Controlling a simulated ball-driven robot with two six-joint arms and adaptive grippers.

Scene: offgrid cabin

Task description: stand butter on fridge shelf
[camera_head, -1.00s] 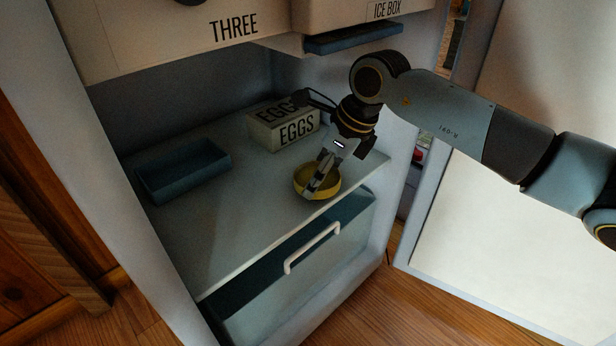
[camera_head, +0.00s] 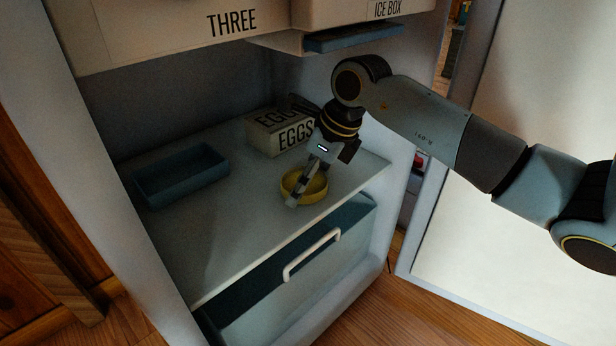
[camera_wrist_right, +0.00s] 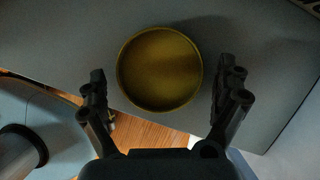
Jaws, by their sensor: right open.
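The fridge shelf (camera_head: 235,235) is a pale flat shelf above a drawer. I cannot make out a block of butter in either view. A round yellow bowl (camera_head: 291,186) stands on the shelf near its front right; the right wrist view shows it from above (camera_wrist_right: 160,68). My right gripper (camera_head: 307,186) is low over the bowl. In the wrist view the open fingers (camera_wrist_right: 164,76) are wide apart, one on each side of the bowl, with a gap at each side. My left gripper is not in view.
A blue tray (camera_head: 182,186) stands at the shelf's left. An egg box (camera_head: 268,142) stands behind the bowl. A bin marked THREE (camera_head: 180,25) and a blue ice box ledge (camera_head: 360,37) hang above. The shelf's front left is clear. The fridge door (camera_head: 530,150) is open at right.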

